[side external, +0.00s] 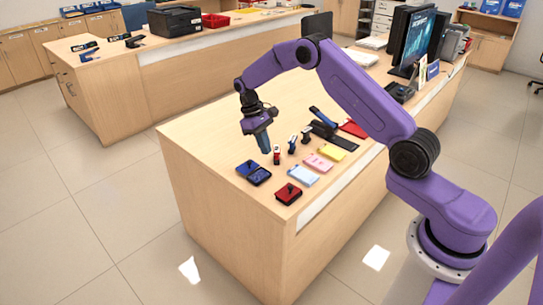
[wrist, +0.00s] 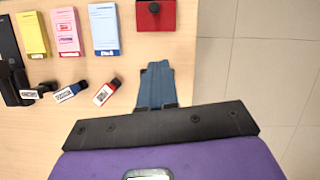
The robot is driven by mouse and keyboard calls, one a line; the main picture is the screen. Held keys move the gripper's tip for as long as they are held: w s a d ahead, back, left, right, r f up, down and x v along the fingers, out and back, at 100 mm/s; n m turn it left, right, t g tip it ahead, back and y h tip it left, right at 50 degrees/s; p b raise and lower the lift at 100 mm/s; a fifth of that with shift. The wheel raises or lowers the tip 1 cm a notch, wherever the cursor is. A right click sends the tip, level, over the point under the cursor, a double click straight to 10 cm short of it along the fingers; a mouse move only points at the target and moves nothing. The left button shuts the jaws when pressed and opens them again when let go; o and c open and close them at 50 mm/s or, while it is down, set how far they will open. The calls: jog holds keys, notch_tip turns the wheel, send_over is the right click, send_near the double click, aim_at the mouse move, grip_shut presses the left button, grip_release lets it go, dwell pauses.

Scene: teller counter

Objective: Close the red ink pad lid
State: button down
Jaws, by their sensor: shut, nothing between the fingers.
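The red ink pad (side external: 288,194) sits near the front corner of the counter and looks like one compact block with a dark knob on top, its lid seemingly down. In the wrist view the red ink pad (wrist: 155,20) is at the top edge, partly cut off, so its far side is hidden. My gripper (side external: 267,150) points down above the counter, behind the red pad, and touches nothing. In the wrist view its blue fingers (wrist: 157,68) are together and empty, with the pad beyond their tips.
A blue ink pad (side external: 258,177) lies left of the red one. Light blue (side external: 303,175), pink (side external: 318,162) and yellow (side external: 332,152) note pads lie to the right. A red stamp (side external: 276,155) stands close to my gripper. The counter edge is close to the red pad.

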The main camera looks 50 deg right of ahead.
aim_at(290, 187)
jog(key=x, duration=0.9)
jog(key=shift+w+f, duration=0.2)
jog(key=shift+w, duration=0.15)
jog(key=shift+s+d+f, duration=0.1)
jog(key=shift+s+f, duration=0.1)
jog(key=shift+s, duration=0.4)
jog(key=shift+s+d+f, duration=0.1)
jog(key=shift+s+f, duration=0.1)
jog(key=shift+s, duration=0.35)
jog(key=shift+s+d, duration=0.1)
jog(key=shift+s, duration=0.8)
jog(key=shift+s, duration=0.1)
jog(key=shift+s+f, duration=0.1)
jog(key=shift+s, duration=0.95)
